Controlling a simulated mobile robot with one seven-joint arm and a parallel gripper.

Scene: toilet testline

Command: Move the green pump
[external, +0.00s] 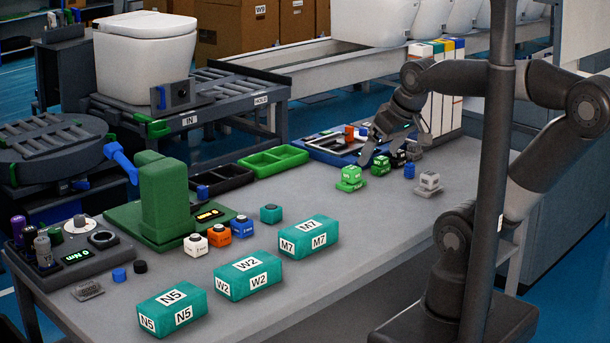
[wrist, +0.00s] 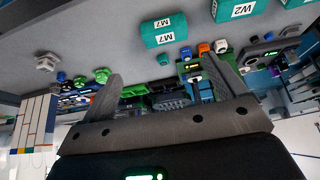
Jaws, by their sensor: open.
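Two small green pump-like units stand on the grey bench right of its middle. One green unit (external: 350,179) has a bright green base; the other green unit (external: 381,166) is darker and just behind it to the right. I cannot tell which is the task's green pump.
A black unit (external: 398,158), a grey block (external: 429,180) and a small blue cylinder (external: 409,171) stand close by. A blue tray (external: 318,149) and green bin (external: 273,161) lie behind. Teal boxes (external: 303,238) line the front; the bench right of them is clear.

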